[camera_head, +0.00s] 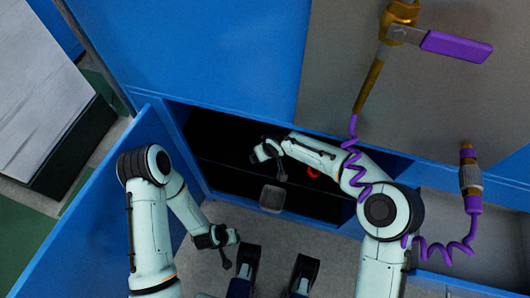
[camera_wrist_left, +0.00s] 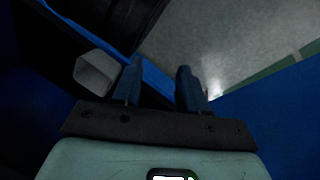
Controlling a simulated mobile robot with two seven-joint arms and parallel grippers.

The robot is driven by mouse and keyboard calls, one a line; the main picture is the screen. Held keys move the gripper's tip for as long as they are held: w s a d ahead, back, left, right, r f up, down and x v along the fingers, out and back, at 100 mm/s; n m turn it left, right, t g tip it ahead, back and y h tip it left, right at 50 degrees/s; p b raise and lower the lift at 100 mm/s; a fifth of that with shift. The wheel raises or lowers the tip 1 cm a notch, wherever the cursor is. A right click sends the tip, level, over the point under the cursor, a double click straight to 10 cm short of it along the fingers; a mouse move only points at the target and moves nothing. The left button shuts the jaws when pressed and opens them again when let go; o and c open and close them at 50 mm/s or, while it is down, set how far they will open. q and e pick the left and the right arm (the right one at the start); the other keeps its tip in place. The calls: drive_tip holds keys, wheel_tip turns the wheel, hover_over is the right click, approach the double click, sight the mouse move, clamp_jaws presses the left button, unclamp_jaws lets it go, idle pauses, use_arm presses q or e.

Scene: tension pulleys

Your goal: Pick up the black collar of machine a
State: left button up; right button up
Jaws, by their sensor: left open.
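I cannot make out the black collar for certain in either view; the cabinet interior is very dark. A dark rounded shape (camera_wrist_left: 115,18) shows at the top of the left wrist view, too dim to identify. My left gripper (camera_head: 229,258) is outside the cabinet, in front of its opening, pointing down. In the left wrist view its two blue-black fingers (camera_wrist_left: 159,88) are apart with nothing between them. My right gripper (camera_head: 266,152) reaches into the dark opening; its fingers are too dim to read.
A grey cup-like container (camera_head: 272,198) stands at the opening's front edge; it also shows in the left wrist view (camera_wrist_left: 95,72). A small red ring (camera_head: 313,173) lies inside. An open blue door (camera_head: 85,220) stands left. A purple-handled valve (camera_head: 455,46) and coiled purple hose (camera_head: 355,165) are right.

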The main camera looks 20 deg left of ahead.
drive_tip(key=shift+w+a+f, duration=0.1)
drive_tip(key=shift+w+a, duration=0.05)
drive_tip(key=shift+w, duration=0.1)
drive_tip(key=b+x, duration=0.2)
drive_tip(key=x, duration=0.3)
drive_tip(key=shift+f, duration=0.25)
drive_tip(key=shift+w+a+f, duration=0.1)
drive_tip(key=shift+w+f, duration=0.15)
drive_tip(key=shift+f, duration=0.3)
use_arm(q)
drive_tip(key=s+f+g, duration=0.1)
drive_tip(key=s+f, duration=0.3)
drive_tip(key=s, duration=0.1)
drive_tip(key=shift+a+g, duration=0.3)
use_arm(e)
drive_tip(key=c, duration=1.1)
